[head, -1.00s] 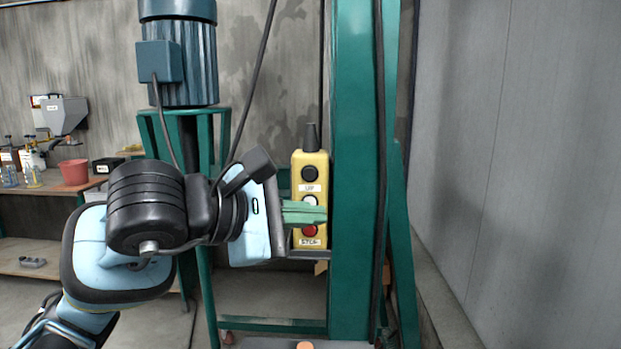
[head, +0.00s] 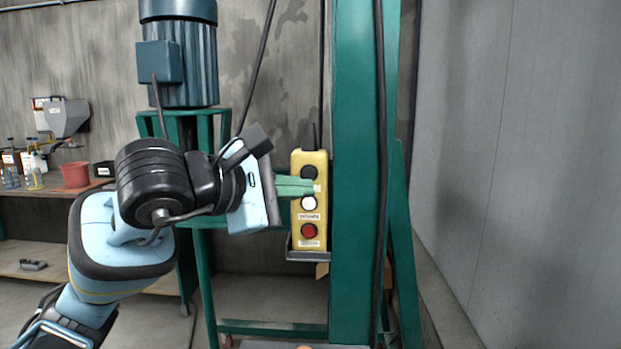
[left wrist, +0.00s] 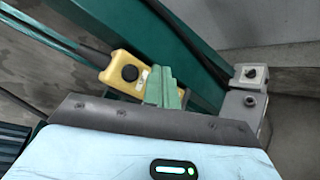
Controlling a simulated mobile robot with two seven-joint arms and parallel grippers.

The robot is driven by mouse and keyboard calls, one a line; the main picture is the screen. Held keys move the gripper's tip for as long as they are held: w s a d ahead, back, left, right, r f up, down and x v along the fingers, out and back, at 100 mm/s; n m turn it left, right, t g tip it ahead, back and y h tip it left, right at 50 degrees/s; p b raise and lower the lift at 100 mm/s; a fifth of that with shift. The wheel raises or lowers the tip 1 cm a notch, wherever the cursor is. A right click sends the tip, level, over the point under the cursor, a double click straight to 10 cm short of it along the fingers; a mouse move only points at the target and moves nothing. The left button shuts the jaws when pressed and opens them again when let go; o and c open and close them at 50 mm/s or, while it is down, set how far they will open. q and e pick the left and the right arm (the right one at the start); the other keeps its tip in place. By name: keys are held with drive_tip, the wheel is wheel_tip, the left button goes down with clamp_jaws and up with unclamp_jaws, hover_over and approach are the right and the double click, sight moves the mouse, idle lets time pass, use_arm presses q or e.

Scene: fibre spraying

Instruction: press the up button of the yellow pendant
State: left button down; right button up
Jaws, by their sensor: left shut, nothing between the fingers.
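The yellow pendant (head: 310,230) stands upright in a dark holder against the green column. In the head view it shows a black button (head: 309,173) at the top, a white button (head: 309,203) in the middle and a red button (head: 309,231) at the bottom. My left gripper (head: 311,187) is shut and empty, its green fingertips in front of the pendant between the black and white buttons. They cover the label under the black button. Contact cannot be told. In the left wrist view the pendant (left wrist: 113,75) and its black button (left wrist: 129,72) lie left of the fingers. My right gripper is not in view.
The green column (head: 353,180) rises right beside the pendant. A motor (head: 185,60) stands on a green frame at the left. A workbench (head: 90,189) with a red pot (head: 75,174) is further left. A grey wall (head: 520,150) closes the right side.

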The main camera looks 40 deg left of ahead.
sight(309, 174)
use_arm(q)
drive_tip(key=w+a, duration=0.1)
drive_tip(key=w, duration=0.1)
drive_tip(key=w+a, duration=0.1)
drive_tip(key=shift+w+a, duration=0.15)
drive_tip(key=shift+w, duration=0.25)
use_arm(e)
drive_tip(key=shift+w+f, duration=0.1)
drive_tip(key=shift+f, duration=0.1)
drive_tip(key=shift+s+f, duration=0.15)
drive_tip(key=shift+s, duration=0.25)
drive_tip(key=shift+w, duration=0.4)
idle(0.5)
use_arm(q)
drive_tip(key=shift+w+a, duration=0.1)
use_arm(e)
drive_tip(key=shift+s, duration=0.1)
use_arm(q)
drive_tip(key=shift+w+a, duration=0.15)
drive_tip(key=shift+w, duration=0.1)
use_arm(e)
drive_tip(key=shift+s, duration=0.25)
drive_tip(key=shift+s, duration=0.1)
